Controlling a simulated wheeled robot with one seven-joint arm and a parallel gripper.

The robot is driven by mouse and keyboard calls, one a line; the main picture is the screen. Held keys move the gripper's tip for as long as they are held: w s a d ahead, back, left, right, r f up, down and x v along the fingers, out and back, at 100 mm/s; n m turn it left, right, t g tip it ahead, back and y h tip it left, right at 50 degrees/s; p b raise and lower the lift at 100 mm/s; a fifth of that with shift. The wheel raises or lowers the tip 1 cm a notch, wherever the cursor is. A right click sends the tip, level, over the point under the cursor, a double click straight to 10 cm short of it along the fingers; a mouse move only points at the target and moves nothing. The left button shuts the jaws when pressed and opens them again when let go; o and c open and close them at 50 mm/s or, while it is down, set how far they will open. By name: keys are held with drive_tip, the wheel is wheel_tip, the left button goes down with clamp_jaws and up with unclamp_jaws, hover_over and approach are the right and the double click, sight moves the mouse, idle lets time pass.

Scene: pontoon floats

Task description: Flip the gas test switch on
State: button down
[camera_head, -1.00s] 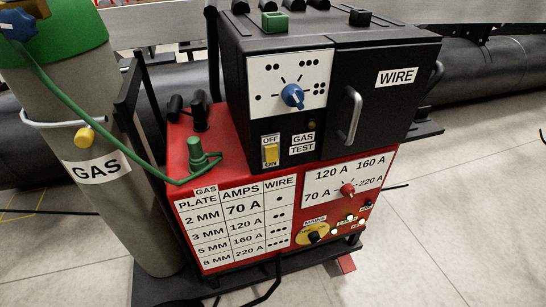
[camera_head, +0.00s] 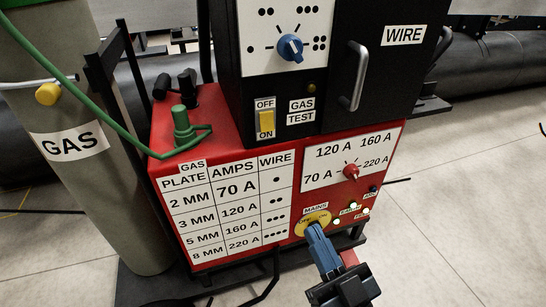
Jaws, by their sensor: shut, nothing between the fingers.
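The gas test switch (camera_head: 266,123) is a yellow rocker on the black upper unit's front, with OFF above it and ON at its lower end. I cannot tell which way it is tipped. The GAS TEST label (camera_head: 301,111) is just right of it, under a small dark lamp (camera_head: 311,88). My gripper (camera_head: 314,229) is shut and empty, with blue fingers pointing up from the bottom of the picture. It is below and right of the switch, apart from it, and overlaps the yellow MAINS disc (camera_head: 305,221) in the picture, hiding its knob.
The red lower unit (camera_head: 225,122) carries a settings table, a red amps knob (camera_head: 350,172) and several lit lamps. A blue knob (camera_head: 290,47) and a door handle (camera_head: 355,76) stick out above. A gas cylinder (camera_head: 95,190) with a green hose stands left. Floor at right is clear.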

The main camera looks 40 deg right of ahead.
drive_tip(key=w+d+m+t+h+b, duration=0.1)
drive_tip(key=w+d+t+h+b, duration=0.1)
drive_tip(key=w, duration=0.7)
drive_tip(key=shift+w+d+f+m+h+b, duration=0.15)
drive_tip(key=shift+f+m+h+b, duration=0.2)
drive_tip(key=shift+h+b, duration=0.45)
approach(268, 125)
wheel_tip(268, 125, up, 4)
drive_tip(key=w, duration=0.1)
drive_tip(key=shift+w+d+f+b, duration=0.1)
drive_tip(key=shift+w+d, duration=0.15)
drive_tip(key=shift+w, duration=0.35)
drive_tip(key=shift+w+d+f+b, duration=0.15)
drive_tip(key=shift+w+d, duration=0.05)
drive_tip(key=shift+w, duration=0.4)
drive_tip(key=shift+w+d+f+b, duration=0.1)
drive_tip(key=shift+w+d, duration=0.15)
drive_tip(key=shift+w, duration=0.3)
